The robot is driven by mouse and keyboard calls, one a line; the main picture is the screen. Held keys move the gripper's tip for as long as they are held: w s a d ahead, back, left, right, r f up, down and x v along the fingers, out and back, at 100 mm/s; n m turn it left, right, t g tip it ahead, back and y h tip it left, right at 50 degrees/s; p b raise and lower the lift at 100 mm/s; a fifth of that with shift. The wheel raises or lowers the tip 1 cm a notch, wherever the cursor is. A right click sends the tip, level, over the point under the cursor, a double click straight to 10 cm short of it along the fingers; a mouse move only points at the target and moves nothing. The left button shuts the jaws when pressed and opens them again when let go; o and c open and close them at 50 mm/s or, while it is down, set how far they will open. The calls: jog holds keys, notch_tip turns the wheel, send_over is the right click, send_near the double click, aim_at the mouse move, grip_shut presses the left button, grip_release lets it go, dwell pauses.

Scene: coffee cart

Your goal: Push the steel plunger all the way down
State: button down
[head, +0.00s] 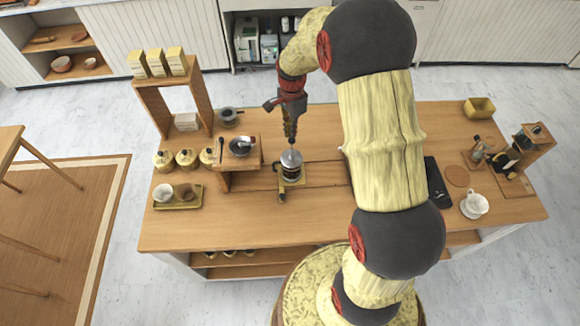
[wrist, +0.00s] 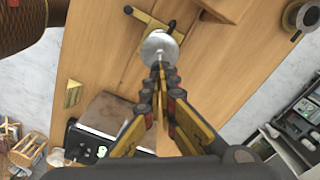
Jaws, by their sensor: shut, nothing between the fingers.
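The press (head: 292,174), with a round steel top, stands upright on the wooden counter near its middle. The steel plunger top (head: 291,158) is the bright disc at its upper end, and it also shows in the wrist view (wrist: 158,45). My gripper (head: 290,143) points down right above the disc. In the wrist view my gripper (wrist: 160,69) has its fingers together and empty, with the tips at the disc's near edge. I cannot tell whether they touch it. The plunger rod is not clearly visible.
A small wooden stand (head: 225,181) with a dark-topped item is close on the left. Several yellow canisters and a tray (head: 178,204) with cups lie farther left. A dark flat scale-like item (head: 437,182) and white cup (head: 474,205) are on the right. The counter front is clear.

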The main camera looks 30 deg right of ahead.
jog(key=shift+f+b, duration=2.8)
jog(key=shift+f, duration=1.85)
dwell(0.5)
jog(key=shift+r+p, duration=2.35)
jog(key=shift+r, duration=1.7)
jog(key=shift+s+n, duration=0.1)
jog(key=shift+n, duration=0.6)
jog(key=s+a+r+n+t+b, duration=0.1)
jog(key=s+a+n+t+b, duration=0.1)
jog(key=s+n+b, duration=0.3)
jog(key=s+a+r+n+t+b, duration=0.1)
jog(key=s+a+r+n+b, duration=0.1)
jog(key=s+a+n+b, duration=0.3)
jog(key=s+a+r+n+t+b, duration=0.1)
jog(key=s+a+n+b, duration=0.3)
jog(key=s+b, duration=0.7)
jog(key=s+n+t, duration=0.1)
jog(key=s, duration=0.4)
jog(key=shift+a+r+t, duration=0.15)
jog(key=shift+r+t, duration=0.1)
jog(key=shift+t, duration=0.05)
